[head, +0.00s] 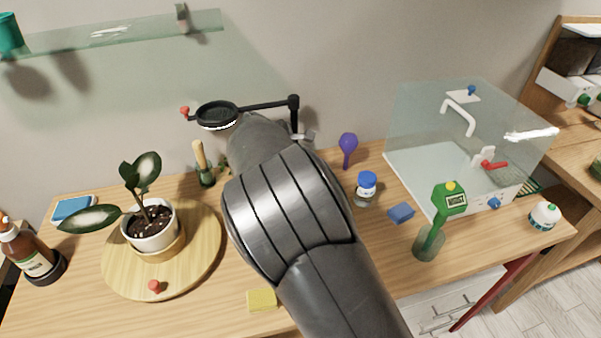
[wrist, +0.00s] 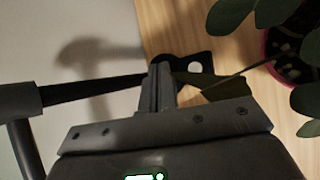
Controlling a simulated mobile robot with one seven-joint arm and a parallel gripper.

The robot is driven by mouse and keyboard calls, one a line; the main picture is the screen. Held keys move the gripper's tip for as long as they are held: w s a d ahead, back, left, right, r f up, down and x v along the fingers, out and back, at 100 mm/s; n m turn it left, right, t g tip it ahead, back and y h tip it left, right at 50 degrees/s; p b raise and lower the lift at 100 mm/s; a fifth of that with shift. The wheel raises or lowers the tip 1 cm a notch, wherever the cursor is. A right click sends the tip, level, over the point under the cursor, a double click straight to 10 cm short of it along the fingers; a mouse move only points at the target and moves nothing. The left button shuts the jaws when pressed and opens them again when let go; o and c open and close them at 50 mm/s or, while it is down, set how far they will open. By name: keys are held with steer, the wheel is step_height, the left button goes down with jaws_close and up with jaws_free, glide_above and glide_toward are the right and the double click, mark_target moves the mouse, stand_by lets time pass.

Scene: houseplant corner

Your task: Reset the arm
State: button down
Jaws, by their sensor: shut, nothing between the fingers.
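My arm (head: 290,215) reaches up from the bottom of the head view over the middle of the wooden table (head: 375,233). It hides my gripper in that view. In the wrist view my gripper (wrist: 161,78) is shut, its fingers together and nothing between them. It is above the table near the grey wall. A dark bar (wrist: 92,90) crosses the left of the wrist view close to the fingers. A leafy plant in a reddish pot (wrist: 277,62) is at the upper right there.
A potted plant (head: 150,225) stands on a round board (head: 120,268) at left. A black ring on an arm (head: 265,104) is close behind my arm. A clear-walled box (head: 410,165), a green meter (head: 449,199) and a blue-capped jar (head: 366,187) are at right.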

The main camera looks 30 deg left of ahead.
steer(key=shift+r, duration=0.2)
stand_by(0.3)
steer(key=w+d+r+m+g, duration=0.1)
steer(key=w+d+r+m, duration=0.15)
steer(key=d, duration=0.65)
steer(key=w+d+r+m+g, duration=0.1)
steer(key=d+r+m, duration=0.3)
steer(key=d, duration=0.5)
steer(key=s+d+r+m, duration=0.2)
steer(key=s+d+m, duration=0.1)
steer(key=d, duration=0.5)
steer(key=s+d+r+m+g, duration=0.1)
steer(key=s+d+r+m, duration=0.2)
steer(key=d, duration=0.5)
steer(key=s+d+r+m+y, duration=0.1)
steer(key=s+d+r+m, duration=0.2)
steer(key=d, duration=0.6)
steer(key=shift+s, duration=0.2)
steer(key=s+d+m, duration=0.4)
steer(key=s+m, duration=0.1)
steer(key=s, duration=0.5)
steer(key=s+d+f+m, duration=0.1)
steer(key=s+d+m, duration=0.3)
steer(key=s, duration=0.6)
steer(key=shift+d+f+m, duration=0.3)
steer(key=shift+d+m, duration=0.05)
steer(key=shift+d, duration=0.3)
